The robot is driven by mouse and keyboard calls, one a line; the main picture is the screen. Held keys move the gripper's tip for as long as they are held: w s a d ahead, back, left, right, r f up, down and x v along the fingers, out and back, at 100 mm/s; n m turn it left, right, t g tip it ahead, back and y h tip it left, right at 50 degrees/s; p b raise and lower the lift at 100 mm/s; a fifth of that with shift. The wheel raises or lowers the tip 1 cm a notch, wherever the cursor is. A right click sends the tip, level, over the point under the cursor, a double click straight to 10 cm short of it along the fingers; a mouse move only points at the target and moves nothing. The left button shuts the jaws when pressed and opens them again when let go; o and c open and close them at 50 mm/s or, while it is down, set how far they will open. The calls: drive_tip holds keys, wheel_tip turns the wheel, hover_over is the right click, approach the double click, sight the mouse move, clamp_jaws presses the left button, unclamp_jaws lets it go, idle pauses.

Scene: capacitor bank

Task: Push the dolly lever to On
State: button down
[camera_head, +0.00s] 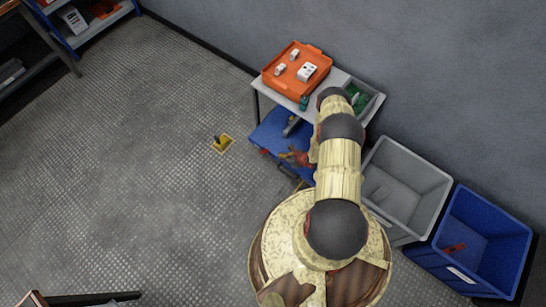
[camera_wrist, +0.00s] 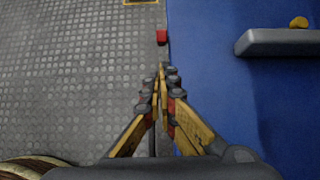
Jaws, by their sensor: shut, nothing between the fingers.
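The blue dolly (camera_head: 268,134) sits low beside and partly under the grey table; its flat blue deck also fills the right of the wrist view (camera_wrist: 215,90). A small red block (camera_wrist: 162,37), which looks like the lever, sticks out at the deck's left edge; it also shows in the head view (camera_head: 264,152). Its setting and any On mark cannot be read. My gripper (camera_wrist: 161,68) is shut and empty, its tips over the deck's edge, below the red block in the wrist view. In the head view my gripper (camera_head: 291,156) is partly hidden by my arm.
A grey bar (camera_wrist: 285,42) with a yellow knob lies over the deck at right. The table (camera_head: 340,82) carries an orange tray (camera_head: 297,71). A grey bin (camera_head: 408,180) and a blue bin (camera_head: 480,240) stand right.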

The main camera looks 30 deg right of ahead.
sight(264, 152)
drive_tip(key=b+x, duration=0.4)
drive_tip(key=x, duration=0.6)
drive_tip(key=shift+r, duration=0.25)
